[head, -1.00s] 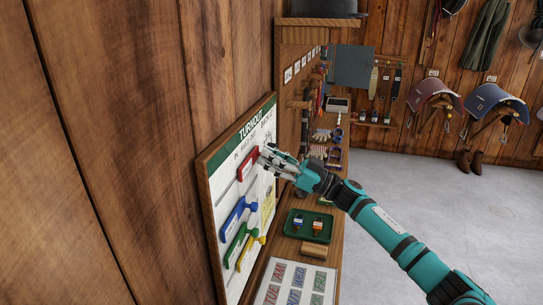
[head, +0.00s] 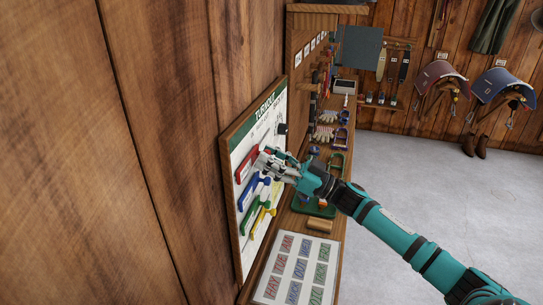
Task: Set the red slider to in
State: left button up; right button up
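The turnout board (head: 236,243) leans along the wooden wall, with a green title strip and white face. The red slider (head: 246,164) sits at the left end of its row, close to the left frame edge. Below it are the blue slider (head: 248,192), the green slider (head: 248,214) and the yellow slider (head: 259,218), also toward the left. My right gripper (head: 262,162) is at the right end of the red slider, with its fingers at or around the knob. The fingers hide the knob, so I cannot tell whether they are closed on it. My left gripper is not in view.
A shelf below the board holds a green tray (head: 326,211), a wooden block (head: 319,225) and a card chart (head: 295,268). Gloves (head: 323,134) and other tack lie farther along. The grey floor (head: 410,190) to the right is clear.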

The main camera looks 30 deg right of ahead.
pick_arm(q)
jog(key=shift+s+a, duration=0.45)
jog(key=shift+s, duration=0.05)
pick_arm(e)
jog(key=v, duration=1.2)
